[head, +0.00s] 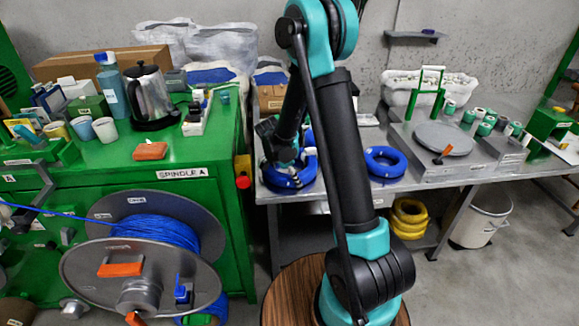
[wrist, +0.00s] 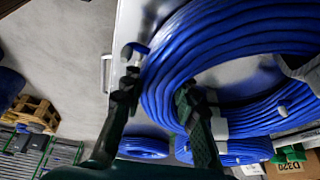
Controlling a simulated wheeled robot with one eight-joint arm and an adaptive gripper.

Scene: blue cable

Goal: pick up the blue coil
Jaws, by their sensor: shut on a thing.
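A blue coil (head: 290,181) is at the left end of the grey metal table, partly hidden by my arm. My gripper (head: 283,157) is at this coil, with its fingers mostly hidden in the head view. In the wrist view the blue coil (wrist: 235,42) is large and close, with pale ties around it. My gripper (wrist: 162,95) has one dark finger outside the ring and one inside, shut on its band. I cannot tell whether the coil touches the table. A second blue coil (head: 385,162) lies flat to the right.
The grey table (head: 345,183) also bears a round plate (head: 444,138) on a stand and several small rolls. A green bench (head: 190,168) with a large blue cable spool (head: 150,236) stands left. Yellow coils (head: 408,216) are below the table, beside a white bin (head: 482,220).

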